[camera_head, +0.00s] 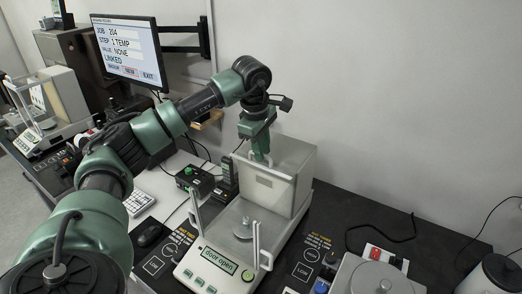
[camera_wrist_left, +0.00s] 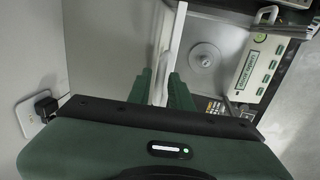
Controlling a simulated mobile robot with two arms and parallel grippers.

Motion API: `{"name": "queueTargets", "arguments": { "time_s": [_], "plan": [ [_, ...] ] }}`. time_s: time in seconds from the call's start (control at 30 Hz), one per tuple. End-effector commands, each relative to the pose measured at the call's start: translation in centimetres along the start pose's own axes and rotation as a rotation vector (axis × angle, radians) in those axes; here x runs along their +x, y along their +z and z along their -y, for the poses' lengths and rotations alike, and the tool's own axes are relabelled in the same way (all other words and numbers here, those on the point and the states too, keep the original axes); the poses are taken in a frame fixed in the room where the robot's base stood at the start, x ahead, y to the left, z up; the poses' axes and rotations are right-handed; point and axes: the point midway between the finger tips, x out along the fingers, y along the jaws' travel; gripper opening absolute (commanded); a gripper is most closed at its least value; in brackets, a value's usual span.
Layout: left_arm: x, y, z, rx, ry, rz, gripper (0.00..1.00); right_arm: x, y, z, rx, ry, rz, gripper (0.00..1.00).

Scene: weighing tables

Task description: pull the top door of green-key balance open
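The green-key balance (camera_head: 213,268) stands in the middle of the head view, with green keys and a display that reads "door open". It also shows in the wrist view (camera_wrist_left: 250,68), with its round pan (camera_wrist_left: 205,55). The top of its chamber is open toward the front, and a pale panel stands around the rear. My left gripper (camera_head: 262,155) reaches down at the panel's upper edge. In the wrist view its green fingers (camera_wrist_left: 160,82) sit close on both sides of a white bar (camera_wrist_left: 174,40) of the top door and appear shut on it. My right gripper is out of view.
A monitor (camera_head: 125,50) is on the wall at upper left. A second balance (camera_head: 45,105) stands on the left table. A small green-topped box (camera_head: 194,180) and a mouse (camera_head: 149,234) lie left of the balance. A grey round-topped device (camera_head: 375,278) stands at right front.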

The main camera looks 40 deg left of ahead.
Motion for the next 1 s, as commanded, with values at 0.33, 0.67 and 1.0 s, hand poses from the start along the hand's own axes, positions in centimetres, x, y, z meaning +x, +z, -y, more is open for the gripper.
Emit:
{"name": "queueTargets", "arguments": {
  "time_s": [0.33,0.67,1.0],
  "plan": [
    [0.0,0.0,0.1,0.000,-0.002,0.000,0.32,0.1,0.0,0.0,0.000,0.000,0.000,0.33],
    [-4.5,0.1,0.0,0.000,0.004,0.002,0.32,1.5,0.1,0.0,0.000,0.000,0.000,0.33],
    [-7.8,0.1,0.0,0.000,0.000,0.000,0.32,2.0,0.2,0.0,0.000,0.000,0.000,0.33]
  ]
}}
